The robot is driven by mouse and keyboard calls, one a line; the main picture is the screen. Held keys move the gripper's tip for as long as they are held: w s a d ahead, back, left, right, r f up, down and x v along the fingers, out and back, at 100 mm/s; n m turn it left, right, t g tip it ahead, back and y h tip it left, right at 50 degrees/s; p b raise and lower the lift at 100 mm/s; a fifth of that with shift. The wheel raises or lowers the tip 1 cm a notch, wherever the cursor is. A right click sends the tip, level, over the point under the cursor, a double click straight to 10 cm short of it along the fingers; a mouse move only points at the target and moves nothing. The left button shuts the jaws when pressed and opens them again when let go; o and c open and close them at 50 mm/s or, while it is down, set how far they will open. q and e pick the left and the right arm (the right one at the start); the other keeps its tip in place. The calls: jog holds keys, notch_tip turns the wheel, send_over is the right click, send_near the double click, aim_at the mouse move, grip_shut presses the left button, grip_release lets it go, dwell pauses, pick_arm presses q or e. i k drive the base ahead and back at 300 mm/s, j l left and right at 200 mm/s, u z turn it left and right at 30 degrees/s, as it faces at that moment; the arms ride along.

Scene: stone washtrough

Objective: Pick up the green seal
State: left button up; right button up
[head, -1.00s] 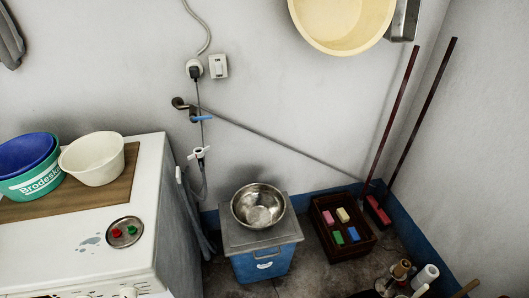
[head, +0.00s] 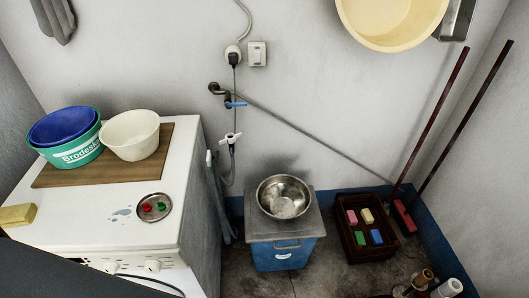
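A small green piece (head: 161,207), which looks like the green seal, lies in a round metal dish (head: 155,216) on top of the white washing machine (head: 90,216). A small red piece (head: 146,207) lies beside it, to its left in the same dish. Both are too small to make out their exact shape. Neither of my grippers shows in the head view. A dark slanted shape covers the lower left corner and hides part of the machine's front; I cannot tell what it is.
A wooden board (head: 60,179) on the machine bears a teal basin (head: 84,154), a blue basin (head: 62,127) and a white basin (head: 130,135). A yellow block (head: 17,215) lies at the left edge. The machine top around the dish is mostly clear.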

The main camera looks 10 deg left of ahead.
aim_at(161, 206)
jog(key=u, duration=1.45)
